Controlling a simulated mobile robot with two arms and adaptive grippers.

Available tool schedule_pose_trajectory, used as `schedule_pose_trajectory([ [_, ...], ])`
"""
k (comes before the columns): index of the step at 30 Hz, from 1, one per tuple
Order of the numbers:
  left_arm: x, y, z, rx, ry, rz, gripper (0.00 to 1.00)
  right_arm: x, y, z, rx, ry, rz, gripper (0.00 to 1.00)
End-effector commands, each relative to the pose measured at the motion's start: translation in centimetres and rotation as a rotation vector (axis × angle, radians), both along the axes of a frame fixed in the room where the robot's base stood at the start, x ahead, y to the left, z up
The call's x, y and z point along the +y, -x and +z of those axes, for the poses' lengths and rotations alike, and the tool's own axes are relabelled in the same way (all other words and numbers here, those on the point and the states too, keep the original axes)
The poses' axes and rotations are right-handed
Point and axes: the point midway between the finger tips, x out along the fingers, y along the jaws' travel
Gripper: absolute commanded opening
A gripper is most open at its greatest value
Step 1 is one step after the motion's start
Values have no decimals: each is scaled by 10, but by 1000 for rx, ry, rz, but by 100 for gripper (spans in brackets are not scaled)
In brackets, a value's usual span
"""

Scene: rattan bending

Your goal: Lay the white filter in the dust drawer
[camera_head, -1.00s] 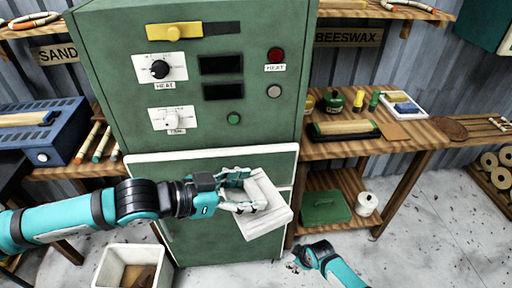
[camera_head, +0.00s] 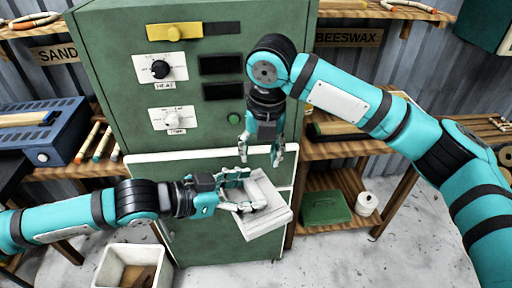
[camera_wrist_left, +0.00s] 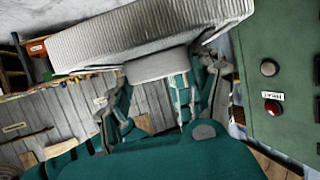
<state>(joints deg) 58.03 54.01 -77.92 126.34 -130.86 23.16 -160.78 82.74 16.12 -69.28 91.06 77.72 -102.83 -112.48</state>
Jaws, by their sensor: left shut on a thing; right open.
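My left gripper (camera_head: 246,192) is shut on a white, slab-like, ribbed piece that looks like the white filter (camera_head: 268,222). It holds the filter tilted in front of the green cabinet's lower part. In the left wrist view the filter's ribbed side (camera_wrist_left: 150,35) spans the top, and the left gripper (camera_wrist_left: 160,80) grips a grey block at its edge. My right gripper (camera_head: 262,152) is open, empty and pointing down, just above and behind the filter in the picture. I cannot clearly make out the dust drawer; the pale-edged lower cabinet front (camera_head: 190,170) is partly hidden by my left arm.
The green cabinet (camera_head: 110,90) with knobs stands directly behind both grippers. A wooden bench (camera_head: 345,148) is at right, with a green box (camera_head: 325,207) and a white container (camera_head: 367,203) on its lower shelf. A white bin (camera_head: 120,262) stands on the floor at lower left.

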Motion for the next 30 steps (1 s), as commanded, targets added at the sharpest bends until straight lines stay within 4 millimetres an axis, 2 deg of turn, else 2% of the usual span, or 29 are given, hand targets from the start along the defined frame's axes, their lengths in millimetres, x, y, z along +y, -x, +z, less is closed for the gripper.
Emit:
schedule_pose_trajectory([
  [1,0,0,0,0,1,0,31,3,14,18,12,26,100,48],
  [3,0,0,0,0,1,0,31,6,31,35,42,53,222,48],
  [6,0,0,0,0,1,0,31,8,49,52,76,75,346,48],
  [11,0,0,0,0,1,0,31,8,62,60,102,89,432,48],
  [16,0,0,0,0,1,0,31,8,63,42,105,89,436,48],
  [24,0,0,0,0,1,0,31,8,63,-10,105,88,433,48],
  [30,0,0,0,0,1,0,31,9,62,-41,103,87,431,48],
])
